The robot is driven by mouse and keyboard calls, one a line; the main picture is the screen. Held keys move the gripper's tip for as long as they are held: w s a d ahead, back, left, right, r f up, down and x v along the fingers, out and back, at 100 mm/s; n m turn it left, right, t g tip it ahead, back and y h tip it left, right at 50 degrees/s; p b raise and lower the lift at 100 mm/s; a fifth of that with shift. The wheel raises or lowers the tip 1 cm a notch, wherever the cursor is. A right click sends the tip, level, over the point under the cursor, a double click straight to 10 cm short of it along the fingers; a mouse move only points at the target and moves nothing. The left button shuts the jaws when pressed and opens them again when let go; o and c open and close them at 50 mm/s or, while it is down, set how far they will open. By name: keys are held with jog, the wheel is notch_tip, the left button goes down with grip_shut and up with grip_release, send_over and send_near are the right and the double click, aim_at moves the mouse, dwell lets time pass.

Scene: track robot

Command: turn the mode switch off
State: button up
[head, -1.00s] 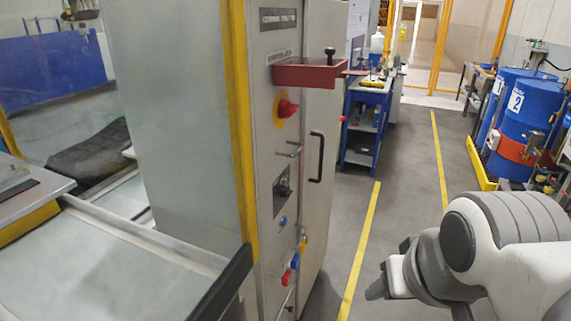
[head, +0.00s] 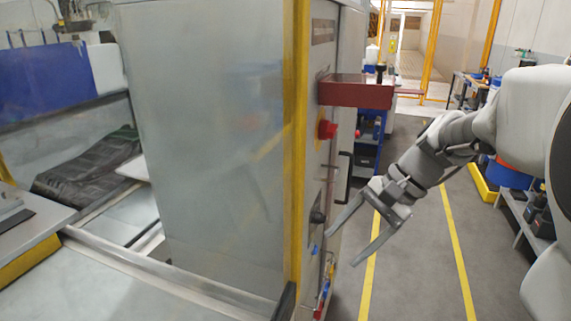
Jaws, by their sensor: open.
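The grey control cabinet (head: 319,60) shows its switch face at a steep angle. A black rotary switch (head: 317,216) sits on a dark plate low on that face. It looks like the mode switch, but no label is readable and its knob position cannot be told. A red knob (head: 327,130) on a yellow plate is higher up. My gripper (head: 343,248) is open and empty, with its two long fingers spread and pointing at the face. The fingertips appear just right of the black switch; whether either finger touches the face cannot be told.
A red tray (head: 355,93) juts from the cabinet above my gripper. A black door handle (head: 343,177) stands behind the fingers. A small blue button (head: 314,249) and coloured parts hang lower. A yellow-edged post (head: 295,150) borders the face.

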jog(key=w+d+f+m+y, duration=0.5)
jog(key=w+d+m+y, duration=0.15)
jog(key=w, duration=0.45)
jog(key=m+t+y, duration=0.4)
jog(key=m+t, duration=0.1)
send_near(321, 219)
jog(key=w+x, duration=0.1)
jog(key=x, duration=0.7)
jog(key=shift+d+f, duration=0.25)
jog(key=shift+f, duration=0.2)
jog(key=shift+m, duration=0.25)
grip_shut()
